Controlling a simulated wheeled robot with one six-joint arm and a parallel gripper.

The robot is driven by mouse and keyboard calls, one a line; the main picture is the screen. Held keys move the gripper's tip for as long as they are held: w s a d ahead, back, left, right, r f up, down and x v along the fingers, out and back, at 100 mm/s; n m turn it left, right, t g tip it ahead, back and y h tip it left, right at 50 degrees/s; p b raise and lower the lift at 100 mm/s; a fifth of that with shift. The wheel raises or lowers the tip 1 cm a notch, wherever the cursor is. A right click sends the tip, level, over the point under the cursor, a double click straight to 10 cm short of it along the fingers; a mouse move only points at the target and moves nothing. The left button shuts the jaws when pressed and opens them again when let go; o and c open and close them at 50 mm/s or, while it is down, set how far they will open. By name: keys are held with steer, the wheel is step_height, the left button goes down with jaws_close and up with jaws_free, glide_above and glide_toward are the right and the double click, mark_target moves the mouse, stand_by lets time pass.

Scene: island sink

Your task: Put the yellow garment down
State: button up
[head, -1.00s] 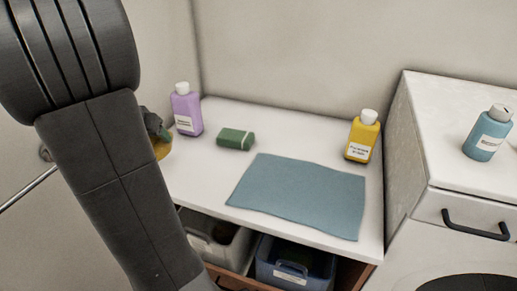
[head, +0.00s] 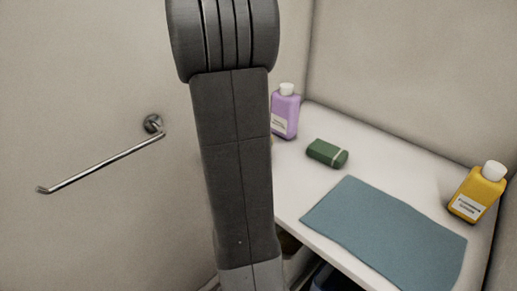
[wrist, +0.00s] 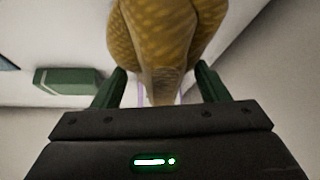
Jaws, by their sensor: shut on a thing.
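The yellow garment (wrist: 160,35) is a patterned, mustard-coloured cloth in the wrist view. It is pinched to a narrow neck between the fingers and bulges out beyond them. My gripper (wrist: 160,82) is shut on it. In the head view my arm hides the gripper and nearly all of the garment. A white counter (head: 295,185) stands to the right of my arm. Whether the garment touches the counter cannot be told.
On the counter are a purple bottle (head: 285,115), a green block (head: 327,153), a flat blue cloth (head: 390,235) and a yellow bottle (head: 478,193). The green block also shows in the wrist view (wrist: 65,80). A metal rail (head: 105,162) is on the left wall. Bins under the counter are mostly hidden.

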step_height(320, 180, down, 4)
steer(key=shift+r+b, duration=0.1)
steer(key=shift+b, duration=0.2)
steer(key=o, duration=1)
steer(key=shift+o, duration=0.2)
steer(key=v, duration=1.2)
